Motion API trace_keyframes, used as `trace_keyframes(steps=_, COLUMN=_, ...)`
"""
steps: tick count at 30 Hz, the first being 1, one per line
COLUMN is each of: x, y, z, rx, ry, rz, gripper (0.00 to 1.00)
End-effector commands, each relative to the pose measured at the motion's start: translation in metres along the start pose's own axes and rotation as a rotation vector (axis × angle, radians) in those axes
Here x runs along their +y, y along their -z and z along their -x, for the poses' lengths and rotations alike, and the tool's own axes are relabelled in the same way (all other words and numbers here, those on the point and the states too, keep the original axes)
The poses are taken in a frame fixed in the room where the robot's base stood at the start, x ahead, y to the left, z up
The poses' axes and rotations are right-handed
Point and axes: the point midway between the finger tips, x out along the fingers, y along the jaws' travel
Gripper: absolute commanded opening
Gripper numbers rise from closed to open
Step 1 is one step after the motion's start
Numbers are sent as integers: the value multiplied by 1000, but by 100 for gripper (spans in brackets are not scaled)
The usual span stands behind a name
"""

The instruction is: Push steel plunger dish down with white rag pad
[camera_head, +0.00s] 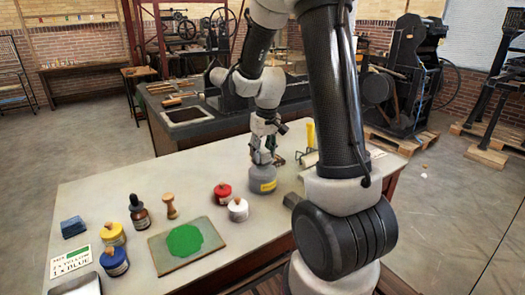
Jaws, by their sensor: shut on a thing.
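My gripper (263,157) points down over the worktable, right of its middle. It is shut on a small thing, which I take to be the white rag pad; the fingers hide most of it.
The worktable (131,196) also holds a red tin (222,193), a white tin (238,210), a slab with green ink (186,240), a wooden-handled tool (170,206), a dropper bottle (139,212) and a blue sponge (73,227). A roller (309,158) lies right of the can.

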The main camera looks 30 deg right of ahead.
Motion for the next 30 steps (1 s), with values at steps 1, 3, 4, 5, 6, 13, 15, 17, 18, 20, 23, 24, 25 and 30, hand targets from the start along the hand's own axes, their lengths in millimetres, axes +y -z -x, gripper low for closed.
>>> trace_keyframes(steps=1, x=0, y=0, z=-1, rx=0, ry=0, rz=0, gripper=21)
trace_keyframes(steps=3, x=0, y=0, z=-2, rx=0, ry=0, rz=0, gripper=21)
trace_keyframes(steps=4, x=0, y=0, z=-2, rx=0, ry=0, rz=0, gripper=21)
trace_keyframes(steps=5, x=0, y=0, z=-2, rx=0, ry=0, rz=0, gripper=21)
trace_keyframes(steps=6, x=0, y=0, z=-3, rx=0, ry=0, rz=0, gripper=21)
trace_keyframes(steps=13, x=0, y=-1, z=-5, rx=1, ry=0, rz=0, gripper=21)
trace_keyframes(steps=15, x=0, y=-1, z=-6, rx=1, ry=0, rz=0, gripper=21)
trace_keyframes(steps=17, x=0, y=-1, z=-7, rx=1, ry=0, rz=0, gripper=21)
trace_keyframes(steps=18, x=0, y=-1, z=-7, rx=1, ry=0, rz=0, gripper=21)
trace_keyframes(steps=20, x=0, y=-1, z=-8, rx=0, ry=0, rz=0, gripper=21)
trace_keyframes(steps=23, x=0, y=-2, z=-9, rx=0, ry=0, rz=0, gripper=21)
trace_keyframes(steps=24, x=0, y=-2, z=-10, rx=0, ry=0, rz=0, gripper=21)
trace_keyframes(steps=25, x=0, y=-2, z=-10, rx=-1, ry=0, rz=0, gripper=21)
trace_keyframes(steps=30, x=0, y=-2, z=-12, rx=-1, ry=0, rz=0, gripper=21)
